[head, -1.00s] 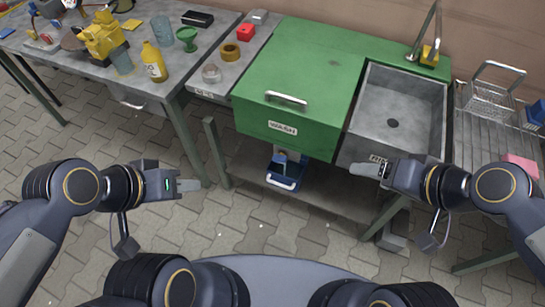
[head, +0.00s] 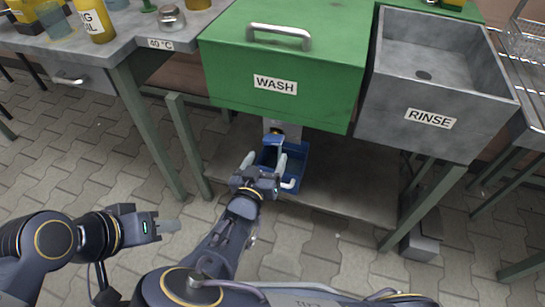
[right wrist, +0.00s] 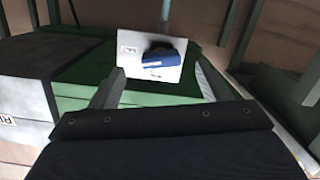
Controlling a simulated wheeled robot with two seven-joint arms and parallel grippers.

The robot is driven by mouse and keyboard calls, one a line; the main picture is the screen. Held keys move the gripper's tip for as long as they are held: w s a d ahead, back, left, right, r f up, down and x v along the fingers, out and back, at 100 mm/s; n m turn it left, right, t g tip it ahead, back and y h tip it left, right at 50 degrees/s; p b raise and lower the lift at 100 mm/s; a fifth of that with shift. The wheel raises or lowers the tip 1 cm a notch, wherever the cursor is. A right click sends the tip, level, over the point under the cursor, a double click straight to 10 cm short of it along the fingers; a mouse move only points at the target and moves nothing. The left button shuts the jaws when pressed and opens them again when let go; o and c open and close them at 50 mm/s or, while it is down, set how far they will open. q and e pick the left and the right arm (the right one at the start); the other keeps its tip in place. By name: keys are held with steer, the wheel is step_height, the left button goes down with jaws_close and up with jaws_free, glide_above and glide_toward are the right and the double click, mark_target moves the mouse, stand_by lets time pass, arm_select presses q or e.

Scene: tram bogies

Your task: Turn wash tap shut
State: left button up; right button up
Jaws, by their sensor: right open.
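The green wash unit (head: 290,75) has a closed lid and a WASH label. Below it hangs a pale fitting (head: 283,128) with a small brownish part, likely the wash tap. A blue part (head: 298,155) with a pale handle sits just under it. In the right wrist view, a blue part (right wrist: 163,55) shows against a white labelled plate (right wrist: 130,65), ahead of my fingers. My right gripper (head: 265,160) is open and empty, its fingers in front of the blue part; contact and the tap's setting cannot be told. My left gripper (head: 168,227) is seen edge-on, well to the left.
The grey rinse basin (head: 440,130) is right of the wash unit. Green table legs (head: 188,145) flank the space under it, with a lower shelf (head: 340,190) behind. A workbench (head: 110,50) with bottles and a drawer stands left. A grey box (head: 420,245) is low at right.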

mark_target(271, 144)
steer(key=shift+t, duration=0.6)
steer(key=b+x, duration=0.2)
steer(key=x, duration=0.3)
steer(key=shift+w+b, duration=0.35)
steer(key=shift+w, duration=0.05)
arm_select(q)
steer(key=shift+f, duration=1.9)
arm_select(e)
steer(key=shift+w+d, duration=0.2)
steer(key=shift+w, duration=0.45)
